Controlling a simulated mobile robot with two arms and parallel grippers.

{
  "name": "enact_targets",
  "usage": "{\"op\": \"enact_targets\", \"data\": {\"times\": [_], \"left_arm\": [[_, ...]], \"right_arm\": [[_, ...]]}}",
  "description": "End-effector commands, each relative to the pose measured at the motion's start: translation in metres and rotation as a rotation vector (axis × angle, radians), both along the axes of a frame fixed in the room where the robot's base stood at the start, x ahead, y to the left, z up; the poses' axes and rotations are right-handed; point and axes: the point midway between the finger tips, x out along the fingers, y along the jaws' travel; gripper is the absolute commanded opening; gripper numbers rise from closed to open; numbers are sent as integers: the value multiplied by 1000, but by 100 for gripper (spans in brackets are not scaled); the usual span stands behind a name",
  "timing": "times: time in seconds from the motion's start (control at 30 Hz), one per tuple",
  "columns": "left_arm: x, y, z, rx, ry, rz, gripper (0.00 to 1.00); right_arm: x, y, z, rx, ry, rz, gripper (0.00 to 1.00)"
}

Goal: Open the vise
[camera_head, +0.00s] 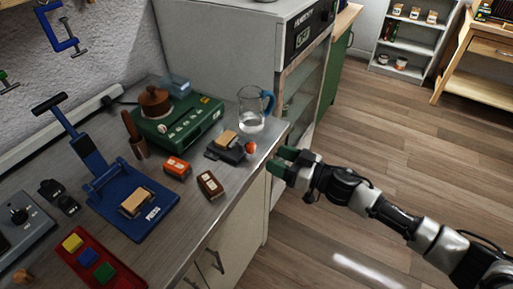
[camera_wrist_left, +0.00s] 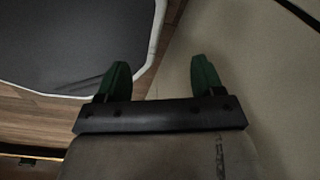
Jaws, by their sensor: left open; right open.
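A small dark block with a tan wooden piece on top, which looks like the vise (camera_head: 226,153), sits near the counter's front edge in the head view.
A glass jug (camera_head: 251,118) with a blue handle stands behind the vise. A green scale-like device (camera_head: 185,125), an orange box (camera_head: 177,167), a brown box (camera_head: 210,184), a blue press (camera_head: 155,215) and a red tray (camera_head: 75,262) occupy the counter. Open floor lies at right.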

Motion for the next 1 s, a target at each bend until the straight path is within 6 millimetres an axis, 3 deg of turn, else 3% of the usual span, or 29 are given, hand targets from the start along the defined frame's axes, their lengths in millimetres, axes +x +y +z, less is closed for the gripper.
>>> {"op": "enact_targets", "data": {"times": [0.3,0.77,1.0], "left_arm": [[0,0,5,0,0,0,67],[0,0,5,0,0,0,67],[0,0,5,0,-1,0,67]], "right_arm": [[33,46,1,2,0,-2,58],[42,57,-1,-1,1,-3,58],[42,56,0,0,0,-3,23]]}}
